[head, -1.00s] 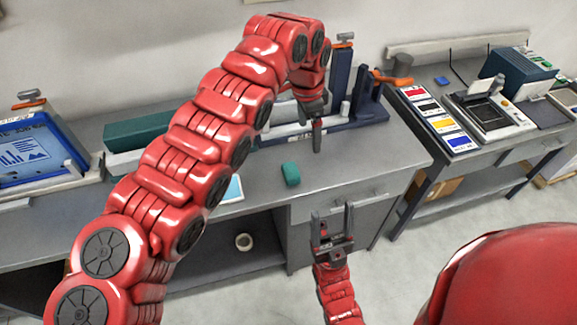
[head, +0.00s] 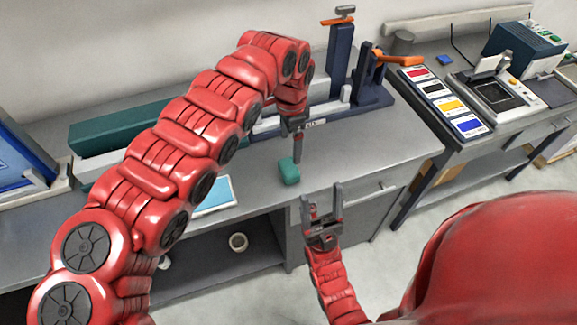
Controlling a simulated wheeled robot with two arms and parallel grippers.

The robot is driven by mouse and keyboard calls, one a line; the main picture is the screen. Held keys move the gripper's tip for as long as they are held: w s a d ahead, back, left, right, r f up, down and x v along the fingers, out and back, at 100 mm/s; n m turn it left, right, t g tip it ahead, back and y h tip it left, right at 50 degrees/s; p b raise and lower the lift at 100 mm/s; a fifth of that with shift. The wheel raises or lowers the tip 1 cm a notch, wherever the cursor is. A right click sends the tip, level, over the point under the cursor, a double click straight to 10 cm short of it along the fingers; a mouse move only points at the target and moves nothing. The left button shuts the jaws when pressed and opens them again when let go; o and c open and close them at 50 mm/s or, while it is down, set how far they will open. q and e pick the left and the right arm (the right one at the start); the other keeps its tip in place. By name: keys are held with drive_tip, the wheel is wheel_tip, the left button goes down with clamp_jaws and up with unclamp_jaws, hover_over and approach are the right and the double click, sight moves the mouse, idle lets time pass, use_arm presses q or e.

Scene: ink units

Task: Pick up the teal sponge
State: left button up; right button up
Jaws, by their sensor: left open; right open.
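The teal sponge (head: 288,172) is a small block on the grey workbench (head: 335,160), near its front edge. My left gripper (head: 297,160) points down right at the sponge, its fingers seen nearly edge-on. A finger overlaps the sponge's right edge in the picture; I cannot tell whether they touch. It is open. My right gripper (head: 322,205) is open and empty, pointing up in front of the bench edge, below and right of the sponge.
A long teal box (head: 115,130) lies at the back left. A dark blue stand with an orange handle (head: 372,85) is at the back right. A light blue sheet (head: 215,195) lies left of the sponge. A second bench with colour cards (head: 445,100) stands at right.

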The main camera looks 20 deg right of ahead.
use_arm(q)
drive_tip(key=p, duration=0.2)
hover_over(289, 167)
drive_tip(key=f, duration=0.6)
drive_tip(key=shift+d, duration=0.2)
drive_tip(key=shift+f+p, duration=0.3)
drive_tip(key=shift+f, duration=0.15)
wheel_tip(289, 167, down, 3)
drive_tip(key=shift+a+f+p, duration=0.1)
drive_tip(key=shift+f+p, duration=0.05)
drive_tip(key=shift+p, duration=0.65)
drive_tip(key=shift+a+f, duration=0.15)
drive_tip(key=shift+f, duration=0.55)
drive_tip(key=c, duration=1)
